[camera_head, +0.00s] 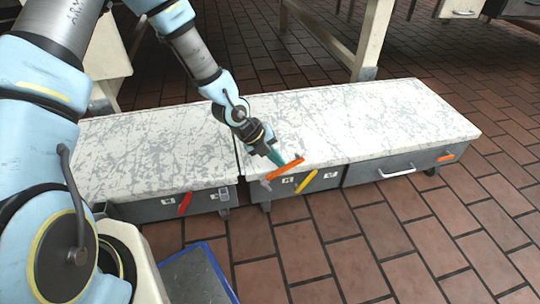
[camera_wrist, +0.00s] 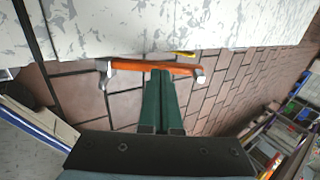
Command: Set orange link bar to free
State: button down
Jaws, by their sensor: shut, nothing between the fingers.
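The orange link bar (camera_head: 285,169) is on the front of the middle grey unit, near its left end, slanting up to the right in the head view. In the wrist view the orange bar (camera_wrist: 150,66) lies across the picture, with pale metal end pieces at both ends. My gripper (camera_head: 279,160) is shut and empty, its green fingers pressed together. In the wrist view the fingertips (camera_wrist: 161,72) overlap the middle of the bar; whether they touch it I cannot tell.
A yellow bar (camera_head: 306,181) sits right of the orange one, and a red bar (camera_head: 184,204) is on the left unit. A white handle (camera_head: 397,172) and a small orange piece (camera_head: 445,158) are on the right drawer. The mottled white tops (camera_head: 340,120) are bare. Tiled floor lies in front.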

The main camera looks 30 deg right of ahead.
jog(key=shift+s+d+f, duration=0.1)
jog(key=shift+d+f, duration=0.1)
jog(key=shift+f, duration=0.25)
jog(key=shift+s+d+f+b, duration=0.35)
jog(key=shift+d+f, duration=0.4)
jog(key=shift+d, duration=0.15)
